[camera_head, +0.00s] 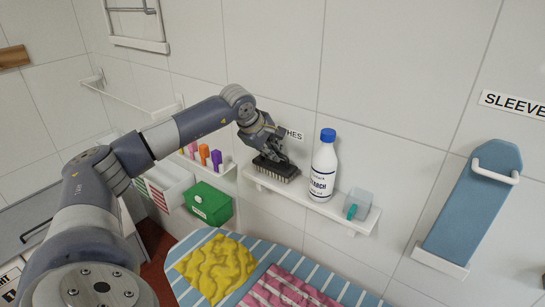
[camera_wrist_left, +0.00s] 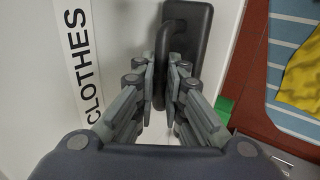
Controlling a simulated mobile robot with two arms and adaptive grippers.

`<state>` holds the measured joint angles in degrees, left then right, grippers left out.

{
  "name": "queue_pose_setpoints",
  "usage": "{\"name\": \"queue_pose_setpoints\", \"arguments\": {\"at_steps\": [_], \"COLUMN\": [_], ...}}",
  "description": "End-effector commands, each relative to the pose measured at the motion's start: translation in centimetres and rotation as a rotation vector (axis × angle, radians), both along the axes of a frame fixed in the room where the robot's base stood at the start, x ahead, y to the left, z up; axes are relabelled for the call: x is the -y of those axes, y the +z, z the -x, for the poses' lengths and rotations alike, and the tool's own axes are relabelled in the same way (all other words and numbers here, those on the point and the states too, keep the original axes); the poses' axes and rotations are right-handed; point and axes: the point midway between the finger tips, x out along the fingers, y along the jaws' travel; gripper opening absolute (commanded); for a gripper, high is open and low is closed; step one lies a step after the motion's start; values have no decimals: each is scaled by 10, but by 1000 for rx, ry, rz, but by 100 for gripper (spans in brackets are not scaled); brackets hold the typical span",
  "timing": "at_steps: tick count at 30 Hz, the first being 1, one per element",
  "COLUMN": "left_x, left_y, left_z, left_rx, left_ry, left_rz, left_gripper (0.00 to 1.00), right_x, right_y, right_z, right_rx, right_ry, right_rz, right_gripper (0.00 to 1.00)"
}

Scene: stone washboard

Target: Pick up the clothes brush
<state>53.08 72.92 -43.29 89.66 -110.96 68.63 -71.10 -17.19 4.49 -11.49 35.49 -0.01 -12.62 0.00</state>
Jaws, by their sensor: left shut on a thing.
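The clothes brush (camera_head: 277,169) is a dark block with bristles facing down, at the left end of a white wall shelf. My left gripper (camera_head: 268,150) is over it from above. In the left wrist view the brush (camera_wrist_left: 199,22) shows a black back with a curved handle, and the fingers of my left gripper (camera_wrist_left: 163,85) are shut on that handle. I cannot tell whether the bristles touch the shelf. A label reading "CLOTHES" (camera_wrist_left: 80,62) is on the wall beside it. My right gripper is not in view.
The white shelf (camera_head: 312,203) also holds a starch bottle (camera_head: 323,167) with a blue cap and a clear cup (camera_head: 357,204). Below is a blue striped ironing surface (camera_head: 340,289) with yellow and pink cloths. A green box (camera_head: 208,204) stands at left; a sleeve board (camera_head: 473,207) hangs at right.

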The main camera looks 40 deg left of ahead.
Motion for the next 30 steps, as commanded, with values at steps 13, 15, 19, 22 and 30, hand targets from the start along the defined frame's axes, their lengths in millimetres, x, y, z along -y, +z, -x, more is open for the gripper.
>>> {"name": "queue_pose_setpoints", "arguments": {"at_steps": [13, 15, 19, 22, 30], "left_x": [38, 51, 73, 88, 115], "left_y": [28, 30, 34, 37, 42], "left_z": [34, 45, 64, 77, 102], "left_rx": [2, 3, 3, 4, 1], "left_ry": [-5, -6, -5, -5, -2], "left_rz": [-5, -3, -4, -2, 0], "left_gripper": [0, 0, 0, 0, 0], "right_x": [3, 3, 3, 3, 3], "right_y": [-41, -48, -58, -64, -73], "right_z": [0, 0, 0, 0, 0], "right_rx": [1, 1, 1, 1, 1], "right_ry": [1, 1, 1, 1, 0], "right_rz": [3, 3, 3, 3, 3], "right_gripper": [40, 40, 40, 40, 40]}}
